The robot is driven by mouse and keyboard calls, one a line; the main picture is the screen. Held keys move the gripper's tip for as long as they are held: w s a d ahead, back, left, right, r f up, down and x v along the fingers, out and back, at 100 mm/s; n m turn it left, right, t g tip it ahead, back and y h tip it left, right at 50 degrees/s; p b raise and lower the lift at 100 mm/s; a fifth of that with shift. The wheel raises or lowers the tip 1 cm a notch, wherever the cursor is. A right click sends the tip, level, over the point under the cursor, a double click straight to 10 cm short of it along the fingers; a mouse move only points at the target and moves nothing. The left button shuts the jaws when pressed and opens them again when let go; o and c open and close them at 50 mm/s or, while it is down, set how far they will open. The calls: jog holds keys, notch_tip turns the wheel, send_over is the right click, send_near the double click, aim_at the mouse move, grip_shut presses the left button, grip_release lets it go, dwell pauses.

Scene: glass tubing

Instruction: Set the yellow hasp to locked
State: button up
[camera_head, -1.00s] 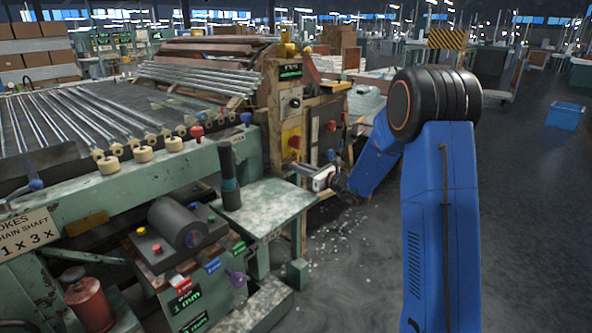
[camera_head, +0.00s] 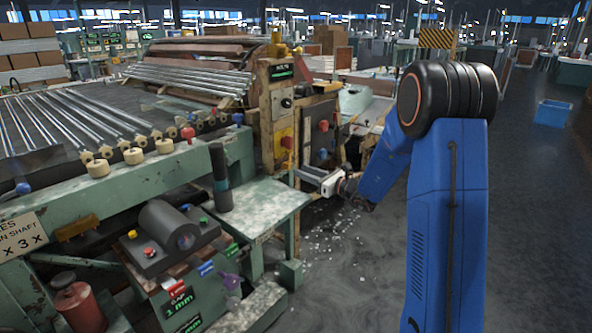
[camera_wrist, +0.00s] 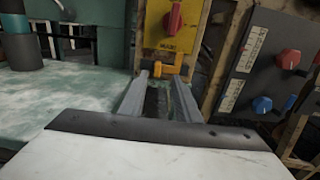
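The yellow hasp (camera_wrist: 170,67) shows in the wrist view as a small orange-yellow piece at the bottom of a yellow panel (camera_wrist: 172,25) with a red knob. My gripper (camera_wrist: 157,78) points at it, with its two grey fingers apart and a dark gap between them. The fingertips are just below and in front of the hasp, and I cannot tell whether they touch it. Nothing shows between the fingers. In the head view my gripper (camera_head: 303,173) is beside the machine's post, below the yellow panel (camera_head: 284,140). The hasp is too small to make out there.
A grey panel (camera_wrist: 268,55) with red and blue knobs is right of the hasp. A green worktable (camera_head: 262,205) with a dark upright cylinder (camera_head: 221,180) stands left of my gripper. Debris lies on the floor below. The floor to the right is open.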

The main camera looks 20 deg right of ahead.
jog(key=v, duration=1.1)
jog(key=s+a+r+n+g, duration=0.2)
jog(key=s+a+n+g, duration=0.3)
jog(key=s+a+n, duration=0.55)
jog(key=s+a+r+n+g, duration=0.1)
jog(key=s+a+n+g, duration=0.5)
jog(key=s, duration=0.7)
jog(key=s+d+f+n+g+h, duration=0.15)
jog(key=s+n+h, duration=0.3)
jog(key=s, duration=0.75)
jog(key=s+d+n+t+h, duration=0.2)
jog(key=s+d+n+h, duration=0.4)
jog(key=s+d+n, duration=0.1)
jog(key=shift+s+d+r+n+t, duration=0.4)
jog(key=shift+s+d, duration=0.15)
jog(key=shift+d, duration=0.65)
